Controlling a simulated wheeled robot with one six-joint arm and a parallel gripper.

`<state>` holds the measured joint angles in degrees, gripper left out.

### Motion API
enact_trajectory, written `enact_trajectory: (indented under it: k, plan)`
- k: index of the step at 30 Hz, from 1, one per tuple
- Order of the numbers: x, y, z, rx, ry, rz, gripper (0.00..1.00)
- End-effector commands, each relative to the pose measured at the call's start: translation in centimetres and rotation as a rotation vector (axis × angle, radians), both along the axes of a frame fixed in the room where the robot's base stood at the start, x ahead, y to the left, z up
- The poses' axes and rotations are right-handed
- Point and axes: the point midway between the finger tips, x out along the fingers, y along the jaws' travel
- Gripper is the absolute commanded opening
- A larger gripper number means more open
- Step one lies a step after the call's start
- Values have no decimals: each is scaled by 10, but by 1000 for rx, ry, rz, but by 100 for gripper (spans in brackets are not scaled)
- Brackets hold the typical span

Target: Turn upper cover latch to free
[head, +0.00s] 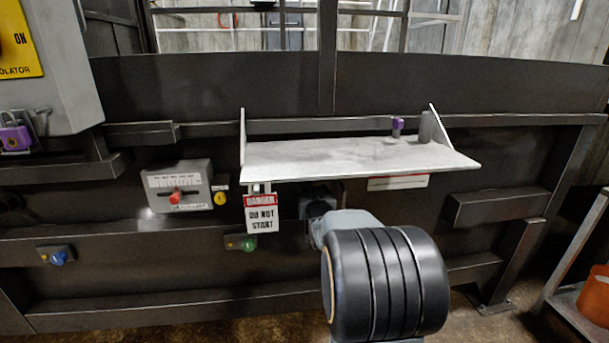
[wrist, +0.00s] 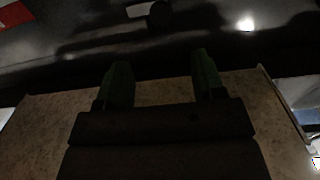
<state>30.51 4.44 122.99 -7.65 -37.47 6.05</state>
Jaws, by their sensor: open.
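No part in view can be told for certain as the upper cover latch. In the wrist view a dark rounded part (wrist: 160,13) with a pale piece beside it stands at the top edge, ahead of my fingers; it may be the latch, but it is cut off and dim. My gripper (wrist: 163,80) shows two green fingers, apart, with nothing between them. In the head view my arm reaches toward the dark panel below the pale shelf (head: 340,158), and hides much of what is behind it.
A danger tag (head: 260,213) hangs under the shelf's left end. Left of it is a grey control box (head: 178,181) with a red knob. A green knob (head: 247,244) and blue knob (head: 58,258) sit lower. A purple part (head: 397,124) stands behind the shelf.

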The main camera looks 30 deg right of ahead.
Motion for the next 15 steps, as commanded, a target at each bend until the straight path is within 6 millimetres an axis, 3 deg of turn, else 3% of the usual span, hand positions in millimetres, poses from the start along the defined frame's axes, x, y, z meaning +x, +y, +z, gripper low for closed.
enact_trajectory:
  k: [15]
  plan:
    - [85, -40, 0, -1, -4, 2, 63]
